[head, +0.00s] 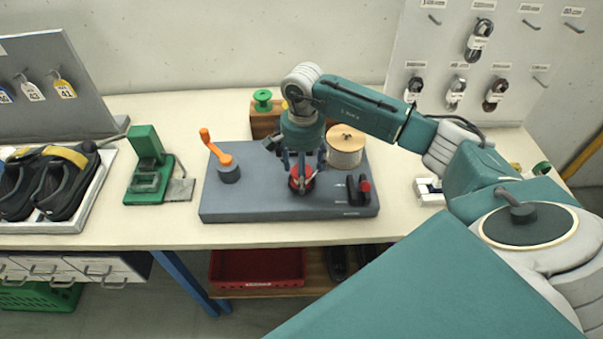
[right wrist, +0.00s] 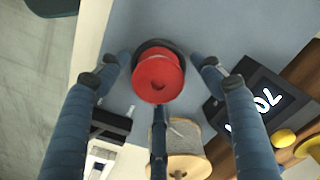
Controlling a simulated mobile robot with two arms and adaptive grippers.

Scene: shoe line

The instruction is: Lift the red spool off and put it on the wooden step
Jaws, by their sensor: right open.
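The red spool (head: 301,182) sits on a dark round base on the grey board (head: 262,203). In the right wrist view the red spool (right wrist: 158,76) is seen from above, between the spread fingers. My right gripper (head: 303,168) is open over the spool, pointing down, and partly hides it in the head view. Whether any finger touches the spool I cannot tell. The wooden step (head: 264,127) stands behind the board, partly hidden by my right arm; a green spool (head: 262,99) is on it. My left gripper is not in view.
An orange-handled crank (head: 221,154) stands on the board's left part. A large pale reel (head: 345,149) stands right of my gripper, and a black fixture with a red knob (head: 364,185) is near the front right. A green device (head: 149,165) stands left of the board.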

